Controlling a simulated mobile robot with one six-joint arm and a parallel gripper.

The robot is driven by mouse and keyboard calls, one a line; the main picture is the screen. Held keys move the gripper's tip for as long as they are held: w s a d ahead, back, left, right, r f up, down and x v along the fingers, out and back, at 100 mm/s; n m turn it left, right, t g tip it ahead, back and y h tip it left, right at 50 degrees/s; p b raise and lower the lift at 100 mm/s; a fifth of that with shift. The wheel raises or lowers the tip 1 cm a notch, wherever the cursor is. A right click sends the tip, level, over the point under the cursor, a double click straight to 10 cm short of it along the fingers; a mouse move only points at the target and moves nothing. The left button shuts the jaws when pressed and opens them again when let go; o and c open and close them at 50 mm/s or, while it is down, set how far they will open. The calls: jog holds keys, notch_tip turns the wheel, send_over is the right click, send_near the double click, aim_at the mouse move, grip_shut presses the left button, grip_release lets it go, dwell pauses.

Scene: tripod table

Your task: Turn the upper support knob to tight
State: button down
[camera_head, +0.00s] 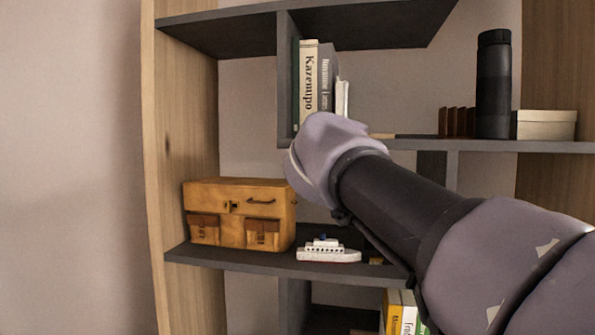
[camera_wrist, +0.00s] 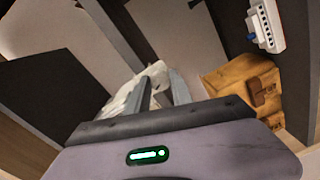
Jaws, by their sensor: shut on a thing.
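In the wrist view, the two grey fingers of my gripper (camera_wrist: 161,84) reach away from the camera. A small pale thing (camera_wrist: 155,70), which I take to be the upper support knob, shows between and behind their tips. The fingers are shut on it. Its markings and turn position are too small and too hidden to read. More pale grey material lies just left of the fingers; I cannot tell its shape. In the head view my arm covers the gripper and the knob, and no tripod table is visible.
A shelf unit (camera_head: 226,258) stands ahead. On it are an orange-brown case (camera_head: 272,210), a white toy ship (camera_head: 328,252), books (camera_head: 308,80), a black bottle (camera_head: 493,85) and a cream box (camera_head: 545,125). The case (camera_wrist: 235,80) and ship (camera_wrist: 266,25) show at the wrist view's right.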

jog(key=m+b, duration=0.3)
jog(key=m, duration=0.1)
jog(key=shift+f+m, duration=0.15)
jog(key=shift+m, duration=0.15)
dwell(0.4)
jog(key=c, duration=1.1)
grip_release()
jog(key=shift+c, duration=0.2)
